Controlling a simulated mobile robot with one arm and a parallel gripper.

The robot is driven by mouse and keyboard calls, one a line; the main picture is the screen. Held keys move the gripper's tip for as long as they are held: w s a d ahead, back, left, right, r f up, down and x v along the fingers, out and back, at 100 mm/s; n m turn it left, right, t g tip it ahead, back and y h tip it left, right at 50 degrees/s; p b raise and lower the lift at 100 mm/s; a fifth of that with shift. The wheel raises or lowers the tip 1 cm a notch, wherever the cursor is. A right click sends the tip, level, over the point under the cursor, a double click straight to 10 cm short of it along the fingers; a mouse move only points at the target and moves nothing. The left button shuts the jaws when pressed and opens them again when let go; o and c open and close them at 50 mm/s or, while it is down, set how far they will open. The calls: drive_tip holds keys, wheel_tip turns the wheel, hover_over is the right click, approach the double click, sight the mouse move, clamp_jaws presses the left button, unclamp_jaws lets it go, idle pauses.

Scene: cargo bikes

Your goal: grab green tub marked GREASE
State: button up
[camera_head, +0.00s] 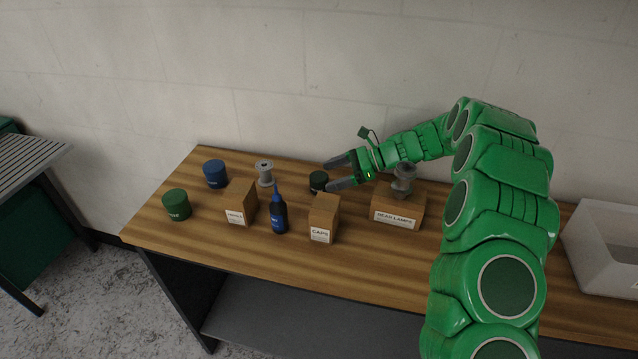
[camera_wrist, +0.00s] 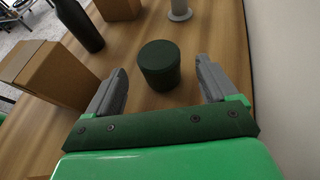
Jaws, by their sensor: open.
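A small dark green tub (camera_head: 318,182) stands upright on the wooden bench near the wall. It also shows in the wrist view (camera_wrist: 160,66), just ahead of and between the finger lines; no lettering is readable on it. My gripper (camera_head: 329,176) is open and empty, its fingers pointing left at this tub, with no clear contact. In the wrist view the gripper (camera_wrist: 161,68) has one finger on each side, apart from the tub. A second, brighter green tub (camera_head: 176,205) stands at the bench's left end; its small white lettering is too blurred to read surely.
On the bench (camera_head: 215,240) stand a blue tub (camera_head: 215,173), a grey spool (camera_head: 264,174), a dark bottle (camera_head: 279,214), a box (camera_head: 242,202), a CAPS box (camera_head: 323,217) and a READ LAMPS box (camera_head: 397,210) with a grey part (camera_head: 404,180) on top. A white bin (camera_head: 600,250) is right.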

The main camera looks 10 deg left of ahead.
sight(319, 180)
drive_tip(key=shift+x, duration=2.4)
drive_tip(key=shift+c, duration=0.5)
